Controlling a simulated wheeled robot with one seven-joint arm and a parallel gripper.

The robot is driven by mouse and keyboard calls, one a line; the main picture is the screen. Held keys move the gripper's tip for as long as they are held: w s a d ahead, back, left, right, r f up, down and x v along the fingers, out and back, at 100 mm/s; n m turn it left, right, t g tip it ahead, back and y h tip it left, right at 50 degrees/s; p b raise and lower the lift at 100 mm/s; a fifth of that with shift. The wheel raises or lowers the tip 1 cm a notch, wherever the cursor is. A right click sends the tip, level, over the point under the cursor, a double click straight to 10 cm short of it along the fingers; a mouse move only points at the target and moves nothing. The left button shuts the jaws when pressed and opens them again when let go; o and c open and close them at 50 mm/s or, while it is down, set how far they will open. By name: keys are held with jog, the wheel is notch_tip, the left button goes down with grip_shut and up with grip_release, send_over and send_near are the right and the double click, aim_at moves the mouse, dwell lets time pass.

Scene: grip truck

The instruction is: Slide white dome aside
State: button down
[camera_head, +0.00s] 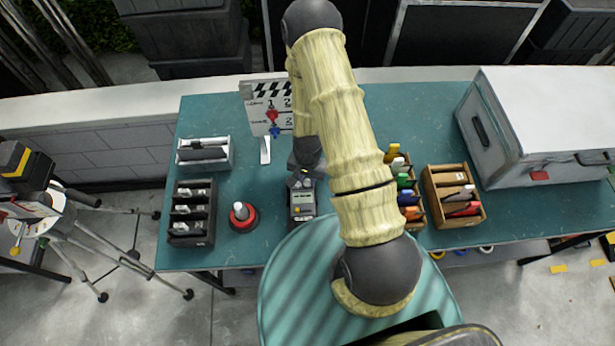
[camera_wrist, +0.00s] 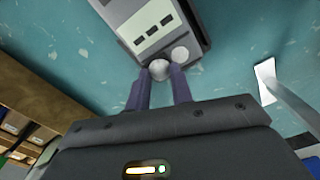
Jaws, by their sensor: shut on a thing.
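A grey boxy device (camera_wrist: 152,30) with a pale panel and dark slots lies on the teal table; in the head view the device (camera_head: 302,203) is below my gripper (camera_head: 304,178). Two white rounded knobs are at its near edge in the wrist view. One white dome (camera_wrist: 159,70) is between the fingertips of my gripper (camera_wrist: 159,76), which is shut on it. The other white knob (camera_wrist: 180,54) is just right of the fingers, apart from the held one. In the head view my arm and gripper hide the dome.
A red-and-white button (camera_head: 242,216) stands left of the device. Dark compartment boxes (camera_head: 191,212) are farther left. A clapperboard (camera_head: 268,108) stands behind. Wooden boxes with coloured items (camera_head: 455,195) and a large grey case (camera_head: 545,125) are right. Bare table (camera_head: 225,180) lies between.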

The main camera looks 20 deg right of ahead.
aim_at(308, 181)
jog(key=c, duration=1.2)
grip_release()
jog(key=shift+c, duration=0.2)
jog(key=shift+r, duration=0.15)
notch_tip(308, 181, up, 17)
jog(key=b, duration=0.3)
jog(key=shift+b, duration=0.35)
jog(key=s+r+n+t+b, duration=0.2)
jog(key=s+r+n+b, duration=0.1)
jog(key=s+r+n, duration=0.4)
jog(key=shift+s+r+t, duration=0.2)
jog(key=shift+r+t, duration=0.1)
jog(key=shift+r, duration=0.4)
